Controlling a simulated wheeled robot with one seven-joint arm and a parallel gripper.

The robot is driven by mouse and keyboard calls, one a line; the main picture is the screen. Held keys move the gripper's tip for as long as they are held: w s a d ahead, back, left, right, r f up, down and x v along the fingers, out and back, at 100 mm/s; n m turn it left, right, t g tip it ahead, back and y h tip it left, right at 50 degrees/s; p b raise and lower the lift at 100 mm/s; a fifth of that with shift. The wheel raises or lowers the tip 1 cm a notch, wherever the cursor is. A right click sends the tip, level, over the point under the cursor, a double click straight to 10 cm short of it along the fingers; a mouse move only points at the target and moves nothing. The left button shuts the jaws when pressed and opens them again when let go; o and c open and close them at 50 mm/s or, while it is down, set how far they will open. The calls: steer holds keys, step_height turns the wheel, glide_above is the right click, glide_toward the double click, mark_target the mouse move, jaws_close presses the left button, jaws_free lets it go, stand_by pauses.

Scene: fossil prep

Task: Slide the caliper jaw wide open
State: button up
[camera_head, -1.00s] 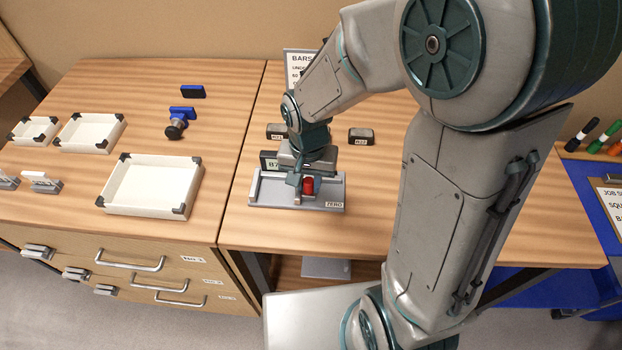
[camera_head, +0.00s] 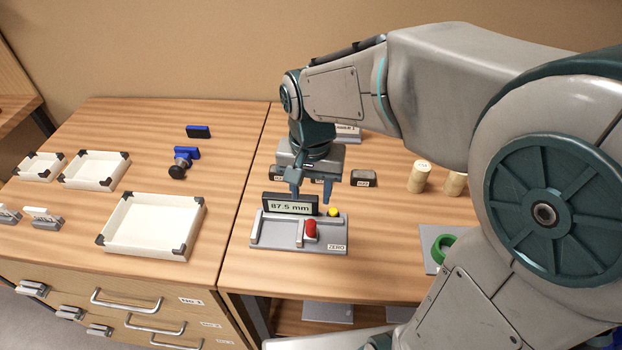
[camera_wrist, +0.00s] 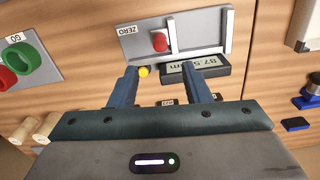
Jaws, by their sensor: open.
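The caliper (camera_head: 275,241) is a grey plate on the right-hand bench. It has a fixed jaw (camera_head: 256,228) at its left and a sliding jaw (camera_head: 300,233) near its middle, with a clear gap between them. A red knob (camera_head: 310,230) stands by the sliding jaw. The display (camera_head: 290,204) behind reads 87.5 mm. A yellow button (camera_head: 333,212) is at the back right. My gripper (camera_head: 312,194) is open and empty, above and behind the plate, apart from the knob. In the wrist view, the red knob (camera_wrist: 160,41) lies beyond the open fingertips.
A large white tray (camera_head: 106,243) and two smaller ones stand on the left bench. A blue-handled stamp-like tool (camera_head: 180,165) lies behind. A plate with a green ring (camera_head: 440,247) is right of the caliper, with tan cylinders (camera_head: 420,176) behind. Dark labelled blocks (camera_head: 363,178) are near my gripper.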

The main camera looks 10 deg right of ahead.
steer(key=shift+r, duration=1.4)
steer(key=s+d+n+t, duration=0.3)
steer(key=s+d, duration=0.5)
steer(key=d, duration=0.2)
steer(key=shift+s+d+f, duration=0.15)
steer(key=shift+d+f, duration=0.05)
steer(key=shift+f, duration=0.15)
